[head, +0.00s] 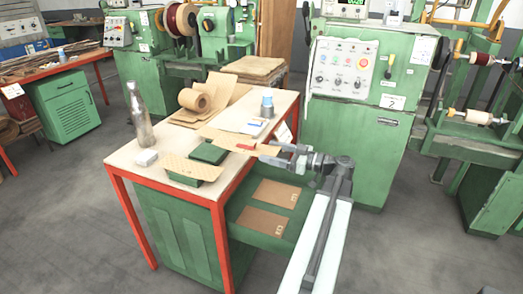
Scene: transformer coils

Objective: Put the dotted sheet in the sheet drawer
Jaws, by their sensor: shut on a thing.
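My gripper (277,156) reaches in from the right over the table's right edge and is shut on a tan sheet (222,136). The sheet sticks out to the left above the tabletop. Dots on it are too small to make out. A second tan sheet (190,166) lies nearer the front of the table, beside and partly over a green tray (208,153). The green drawer (240,213) stands open at the table's right side, below my gripper. Two brown sheets (276,194) lie flat in it, one behind the other.
A green control cabinet (358,125) stands behind my arm. The floor at left is clear.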

